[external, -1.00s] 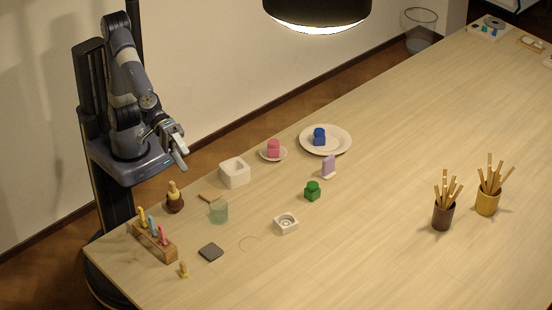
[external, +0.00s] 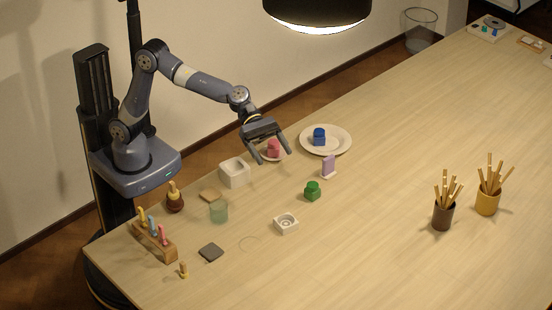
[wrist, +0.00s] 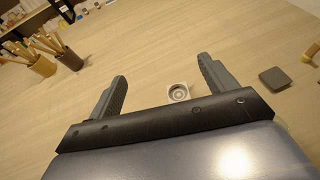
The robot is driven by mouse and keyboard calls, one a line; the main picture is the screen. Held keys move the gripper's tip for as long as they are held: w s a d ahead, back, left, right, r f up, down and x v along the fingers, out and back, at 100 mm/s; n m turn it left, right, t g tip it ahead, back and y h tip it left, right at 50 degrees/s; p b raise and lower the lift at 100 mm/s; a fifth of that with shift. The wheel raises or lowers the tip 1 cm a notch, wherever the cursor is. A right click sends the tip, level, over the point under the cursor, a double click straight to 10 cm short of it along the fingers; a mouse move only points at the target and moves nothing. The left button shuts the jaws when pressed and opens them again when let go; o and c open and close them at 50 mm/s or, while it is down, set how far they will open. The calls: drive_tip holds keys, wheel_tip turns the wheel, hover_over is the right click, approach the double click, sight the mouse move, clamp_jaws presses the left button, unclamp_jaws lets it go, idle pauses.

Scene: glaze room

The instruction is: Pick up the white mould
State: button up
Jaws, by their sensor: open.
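A small square white mould (external: 286,228) with a round hollow lies on the table, near the middle of the external view. In the wrist view the white mould (wrist: 170,98) shows beyond my gripper's palm edge, nearer the right finger in the picture. My gripper (external: 274,157) is open and empty, held above the table up and left of the mould and well apart from it. Its two spread fingers also show in the wrist view (wrist: 162,70).
A white square box (external: 235,180) stands below my gripper's left side. A pink pot (external: 273,147) is partly behind the fingers. A green block (external: 312,192), a glass (external: 219,213) and a dark tile (external: 211,253) surround the mould. Brush cups (external: 443,217) stand right; table between is clear.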

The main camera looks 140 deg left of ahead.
drive_tip(key=f, duration=1.5)
drive_tip(key=shift+d+f, duration=0.2)
drive_tip(key=shift+d, duration=0.05)
drive_tip(key=shift+w+f, duration=0.2)
drive_tip(key=shift+w, duration=0.05)
drive_tip(key=p, duration=0.1)
approach(290, 229)
drive_tip(key=shift+w+a+f, duration=0.1)
drive_tip(key=shift+w+f, duration=0.2)
drive_tip(key=shift+w, duration=0.6)
drive_tip(key=shift+f+p+x, duration=0.2)
drive_tip(key=shift+p+x, duration=0.25)
drive_tip(key=shift+x, duration=0.9)
drive_tip(key=shift+f+p+x, duration=0.2)
drive_tip(key=shift+p+x, duration=0.2)
drive_tip(key=shift+x, duration=0.95)
drive_tip(key=shift+s, duration=0.25)
drive_tip(key=shift+c, duration=0.6)
drive_tip(key=c, duration=1)
drive_tip(key=shift+o, duration=0.2)
